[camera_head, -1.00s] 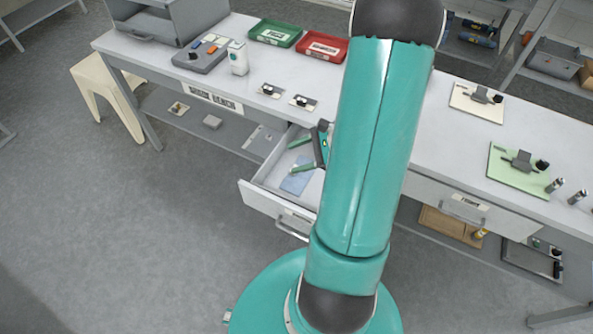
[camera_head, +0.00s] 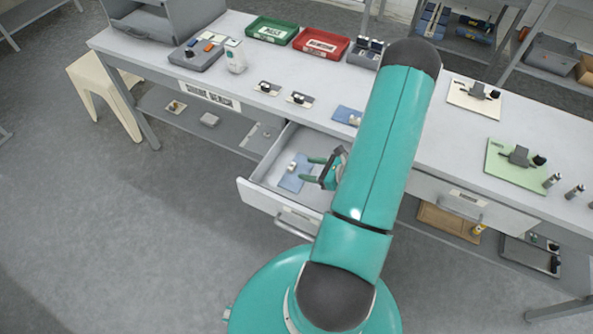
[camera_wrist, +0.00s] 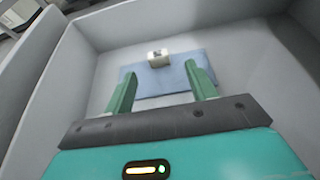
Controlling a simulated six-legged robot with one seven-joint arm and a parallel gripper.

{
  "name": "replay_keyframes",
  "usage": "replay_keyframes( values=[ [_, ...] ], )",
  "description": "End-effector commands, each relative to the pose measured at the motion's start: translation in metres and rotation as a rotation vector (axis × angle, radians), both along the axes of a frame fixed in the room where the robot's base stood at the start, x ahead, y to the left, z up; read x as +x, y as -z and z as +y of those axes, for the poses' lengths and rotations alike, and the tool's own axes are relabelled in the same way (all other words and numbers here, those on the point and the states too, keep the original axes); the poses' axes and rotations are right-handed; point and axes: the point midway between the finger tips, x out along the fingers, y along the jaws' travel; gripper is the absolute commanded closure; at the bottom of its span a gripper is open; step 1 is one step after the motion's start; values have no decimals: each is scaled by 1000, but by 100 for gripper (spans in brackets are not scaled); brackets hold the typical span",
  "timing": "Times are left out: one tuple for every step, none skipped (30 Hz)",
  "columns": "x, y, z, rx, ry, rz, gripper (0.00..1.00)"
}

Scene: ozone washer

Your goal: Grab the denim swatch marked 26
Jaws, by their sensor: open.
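A light-blue denim swatch (camera_head: 292,180) lies flat in the open drawer (camera_head: 262,197), with a small pale block (camera_head: 292,167) at its far edge. The wrist view shows the swatch (camera_wrist: 150,82) and the block (camera_wrist: 158,58), which has a dark mark too small to read. My gripper (camera_head: 308,169) is open and empty over the drawer. In the wrist view, its green fingers (camera_wrist: 160,72) point at the swatch, one to each side of its middle, with the block just beyond the fingertips. I cannot tell whether the fingertips touch the swatch.
Another blue piece with a pale block (camera_head: 347,115) lies on the bench top behind the drawer. Green (camera_head: 274,31) and red (camera_head: 321,43) trays stand at the back. Floor to the front left is clear.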

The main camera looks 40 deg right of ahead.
Motion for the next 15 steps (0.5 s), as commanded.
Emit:
replay_keyframes(
  values=[
    [3,2,2,0,0,1,44],
    [5,3,2,0,0,1,44],
    [7,3,3,-1,1,1,44],
    [8,4,3,-1,1,1,44],
    [11,5,4,0,0,1,44],
    [15,7,7,-1,-1,1,44],
    [18,9,9,0,-2,1,44],
    [22,11,10,0,-2,0,44],
    [28,14,13,0,-3,0,44],
    [32,16,15,0,-2,0,44],
    [36,17,16,-1,-1,0,44],
    [41,20,18,0,-2,1,44],
    [43,21,19,0,-2,1,44],
    [46,22,20,-1,-1,1,44],
    [48,23,20,0,0,1,44]
  ],
)
